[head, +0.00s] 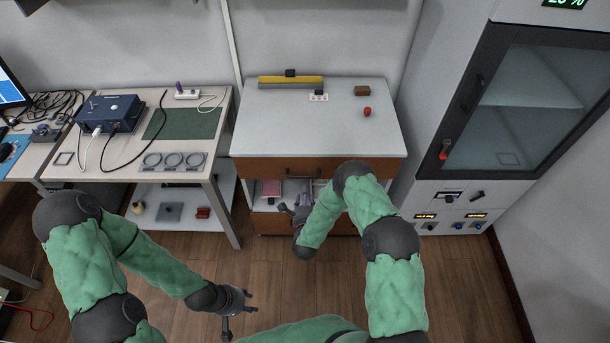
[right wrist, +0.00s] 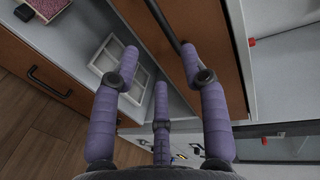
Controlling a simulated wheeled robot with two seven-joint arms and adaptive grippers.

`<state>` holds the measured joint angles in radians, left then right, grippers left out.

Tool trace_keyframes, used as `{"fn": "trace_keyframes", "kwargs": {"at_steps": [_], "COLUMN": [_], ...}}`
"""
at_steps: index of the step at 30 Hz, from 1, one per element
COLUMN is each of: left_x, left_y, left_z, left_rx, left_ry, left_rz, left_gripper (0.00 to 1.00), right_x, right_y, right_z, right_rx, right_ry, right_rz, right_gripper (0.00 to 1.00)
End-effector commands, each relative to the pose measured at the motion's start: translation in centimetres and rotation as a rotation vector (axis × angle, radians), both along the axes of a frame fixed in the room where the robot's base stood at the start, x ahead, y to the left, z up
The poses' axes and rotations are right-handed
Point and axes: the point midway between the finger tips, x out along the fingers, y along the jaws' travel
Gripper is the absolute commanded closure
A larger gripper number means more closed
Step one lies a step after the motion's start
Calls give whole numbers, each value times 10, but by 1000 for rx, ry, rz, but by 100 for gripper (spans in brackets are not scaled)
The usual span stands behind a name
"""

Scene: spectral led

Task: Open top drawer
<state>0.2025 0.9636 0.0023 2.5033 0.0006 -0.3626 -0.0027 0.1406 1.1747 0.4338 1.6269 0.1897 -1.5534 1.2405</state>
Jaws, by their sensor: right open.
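The top drawer (head: 255,168) is a brown front just under the grey top of the cabinet, and it looks closed. Its dark bar handle (head: 303,173) is partly hidden by my right arm in the head view. My right gripper (head: 291,211) is low in front of the cabinet. In the right wrist view its purple fingers (right wrist: 160,68) are spread and empty. The dark handle (right wrist: 166,24) runs between the two outer fingertips, against the brown drawer front (right wrist: 208,32); contact cannot be told. My left gripper (head: 239,309) hangs over the floor, fingers apart and empty, away from the cabinet.
Below the drawer is an open shelf with a white tray (right wrist: 108,58) and a reddish book (right wrist: 42,8), above a lower brown drawer (right wrist: 30,72). A workbench (head: 223,115) stands left, a glass-door cabinet (head: 530,110) right. Small objects lie on the cabinet top (head: 280,125).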

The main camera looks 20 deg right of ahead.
Motion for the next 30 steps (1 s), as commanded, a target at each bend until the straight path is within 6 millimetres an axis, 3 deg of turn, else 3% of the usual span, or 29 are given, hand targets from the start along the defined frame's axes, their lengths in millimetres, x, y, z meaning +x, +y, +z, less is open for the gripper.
{"fn": "trace_keyframes", "kwargs": {"at_steps": [5, 18, 24, 30], "left_x": [-1, 0, 0, 0], "left_y": [0, 0, 0, 0], "left_z": [-4, -22, -25, -25], "left_rx": [0, 0, 0, 0], "left_ry": [2, 1, 0, 0], "left_rz": [-1, 0, 0, 0], "left_gripper": [60, 60, 60, 60], "right_x": [15, 83, 98, 101], "right_y": [-5, -25, -29, -30], "right_z": [-3, -19, -21, -21], "right_rx": [6, 4, 5, 5], "right_ry": [-15, -13, -11, -11], "right_rz": [-8, -8, -7, -6], "right_gripper": [55, 55, 55, 55]}}
